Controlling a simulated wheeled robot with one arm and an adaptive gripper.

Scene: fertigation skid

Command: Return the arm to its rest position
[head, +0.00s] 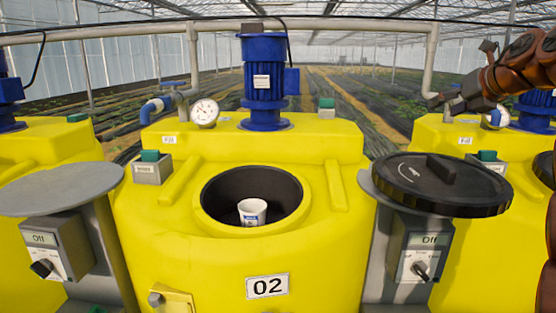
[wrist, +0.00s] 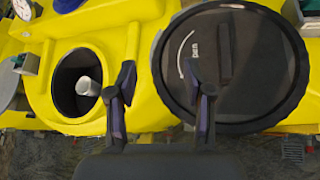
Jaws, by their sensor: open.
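My arm reaches in from the right edge of the head view, raised above the right-hand side of tank 02. My gripper (head: 458,74) is open, with nothing between its fingers. In the wrist view its two fingers (wrist: 161,82) stand apart, in front of the yellow tank (wrist: 138,45) and the black lid (wrist: 270,100). The gripper appears apart from the lid and the tank. Part of my arm is cut off by the right edge of the head view.
The black lid (head: 437,187) lies on a round grey stand right of tank 02 (head: 240,155). A white cup (head: 252,212) sits inside the tank's open port. A blue motor (head: 264,80), gauge (head: 204,112) and grey pipe (head: 429,62) rise behind. Switch boxes flank the tank.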

